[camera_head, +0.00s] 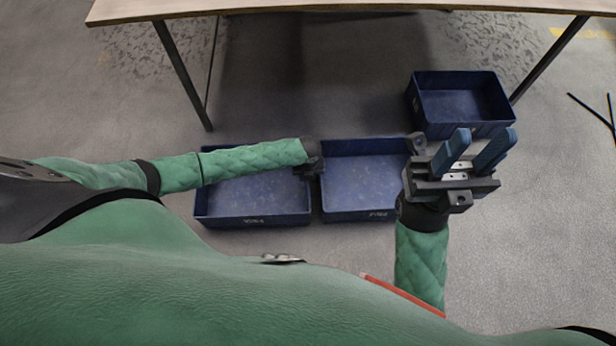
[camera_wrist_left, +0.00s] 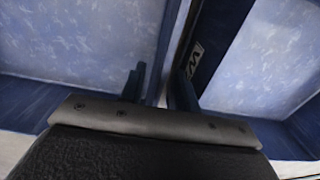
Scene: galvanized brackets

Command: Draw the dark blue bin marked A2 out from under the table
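Three dark blue open bins stand on the floor: a left one (camera_head: 255,219), a middle one (camera_head: 350,214) beside it, and a right one (camera_head: 465,130) farther back by the table's right leg. Small pale marks show on the front walls of the left and middle bins; I cannot read A2 on any. My left gripper (camera_head: 312,160) is at the adjoining walls of the left and middle bins. In the left wrist view its fingers (camera_wrist_left: 158,88) stand apart with a bin wall between them; whether they press on it is unclear. My right gripper (camera_head: 473,150) is open and empty, in front of the right bin.
The wooden table (camera_head: 300,8) spans the top, with its dark left leg (camera_head: 182,75) behind the left bin and right leg (camera_head: 550,58) beside the right bin. Thin dark legs (camera_head: 592,110) stand at the far right.

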